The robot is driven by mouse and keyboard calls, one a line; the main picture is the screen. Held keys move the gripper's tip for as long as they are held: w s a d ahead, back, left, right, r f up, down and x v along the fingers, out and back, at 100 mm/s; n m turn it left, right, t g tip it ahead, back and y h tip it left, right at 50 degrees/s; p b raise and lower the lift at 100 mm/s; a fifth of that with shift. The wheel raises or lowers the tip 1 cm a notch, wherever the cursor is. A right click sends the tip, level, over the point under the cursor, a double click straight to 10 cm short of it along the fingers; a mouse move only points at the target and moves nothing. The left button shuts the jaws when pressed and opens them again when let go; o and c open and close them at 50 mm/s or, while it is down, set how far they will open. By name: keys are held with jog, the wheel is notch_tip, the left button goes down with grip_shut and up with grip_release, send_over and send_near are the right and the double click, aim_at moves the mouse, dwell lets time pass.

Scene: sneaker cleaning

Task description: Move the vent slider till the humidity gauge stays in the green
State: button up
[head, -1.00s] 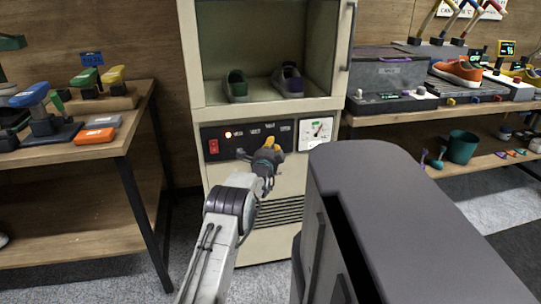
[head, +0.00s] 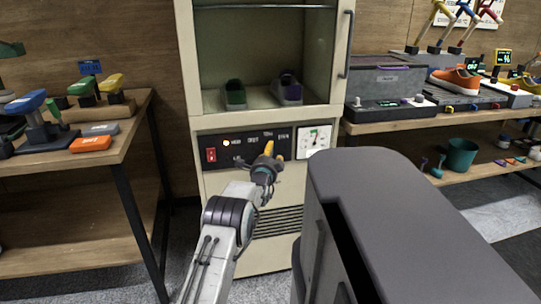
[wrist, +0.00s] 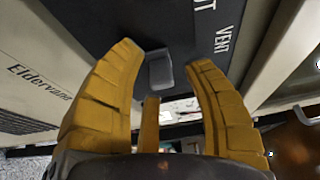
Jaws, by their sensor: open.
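The cream drying cabinet (head: 224,187) stands ahead with a black control panel (head: 222,138) on its front. My gripper (head: 274,150) is at the panel's right part, left of the white humidity gauge (head: 314,139). The gauge shows a green patch and a dark needle that points roughly upward; its exact reading is too small to tell. In the wrist view, a grey knob (wrist: 160,70), likely the vent slider, sits beside the VENT label (wrist: 223,40). My open yellow fingers (wrist: 160,62) stand on either side of the knob, with no clear contact. In the head view my gripper hides the slider.
Two sneakers (head: 235,93) (head: 287,88) stand inside the cabinet above the panel. A red switch (head: 211,155) is at the panel's left. A wooden table (head: 90,158) with brushes is at left; a shelf (head: 440,121) with a cleaning station is at right.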

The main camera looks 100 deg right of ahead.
jog(key=shift+a, duration=0.1)
jog(key=v, duration=1.1)
jog(key=shift+a, duration=0.4)
jog(key=shift+w, duration=0.15)
dwell(0.8)
